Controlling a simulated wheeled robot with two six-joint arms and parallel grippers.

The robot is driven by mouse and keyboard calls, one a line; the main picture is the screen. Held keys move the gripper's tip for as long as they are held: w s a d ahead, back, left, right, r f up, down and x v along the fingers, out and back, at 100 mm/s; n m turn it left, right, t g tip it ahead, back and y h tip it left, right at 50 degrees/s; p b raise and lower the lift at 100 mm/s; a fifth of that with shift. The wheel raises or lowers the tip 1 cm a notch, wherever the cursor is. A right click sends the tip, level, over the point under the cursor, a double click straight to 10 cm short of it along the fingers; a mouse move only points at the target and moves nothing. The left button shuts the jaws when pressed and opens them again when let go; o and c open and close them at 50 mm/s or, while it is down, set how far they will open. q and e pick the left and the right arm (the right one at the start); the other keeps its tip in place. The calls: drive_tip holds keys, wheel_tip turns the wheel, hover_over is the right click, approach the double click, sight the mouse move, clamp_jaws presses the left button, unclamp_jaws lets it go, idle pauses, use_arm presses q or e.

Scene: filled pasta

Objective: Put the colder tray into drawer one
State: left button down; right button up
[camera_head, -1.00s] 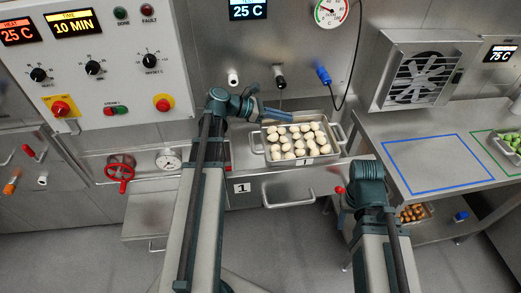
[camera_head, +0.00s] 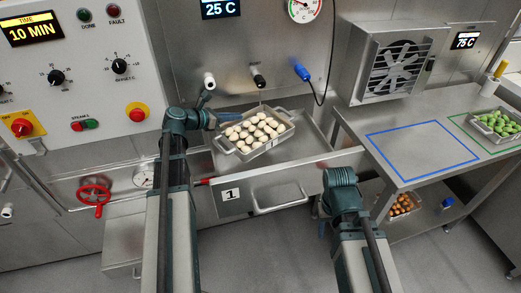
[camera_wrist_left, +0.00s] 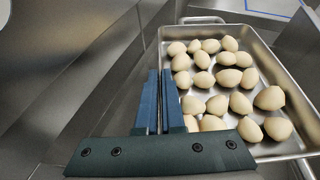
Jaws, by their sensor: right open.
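A metal tray of pale round pasta (camera_head: 276,139) is over the left part of drawer one (camera_head: 285,192), which stands open with a "1" label. I cannot tell whether the tray rests inside or hangs above it. The tray is turned, its right end further back. My left gripper (camera_head: 228,117) is at its back left side. In the left wrist view the fingers (camera_wrist_left: 160,85) are close together at the rim of the tray (camera_wrist_left: 277,62) and seem shut on it. My right gripper (camera_head: 324,222) is low in front of the drawer's right end, open, its fingers mostly hidden.
A steel table (camera_head: 365,122) at right has a bare blue-outlined area and a tray of green pasta (camera_head: 467,124) by a green outline. A tray of orange-brown pieces (camera_head: 403,204) is on the shelf below. A fan unit (camera_head: 398,70) stands behind.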

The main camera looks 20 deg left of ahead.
use_arm(q)
drive_tip(key=shift+f+b, duration=4.85)
drive_tip(key=shift+f, duration=0.15)
drive_tip(key=shift+r, duration=0.1)
drive_tip(key=c, duration=1.5)
unclamp_jaws()
drive_tip(key=o, duration=0.5)
drive_tip(key=shift+c, duration=0.2)
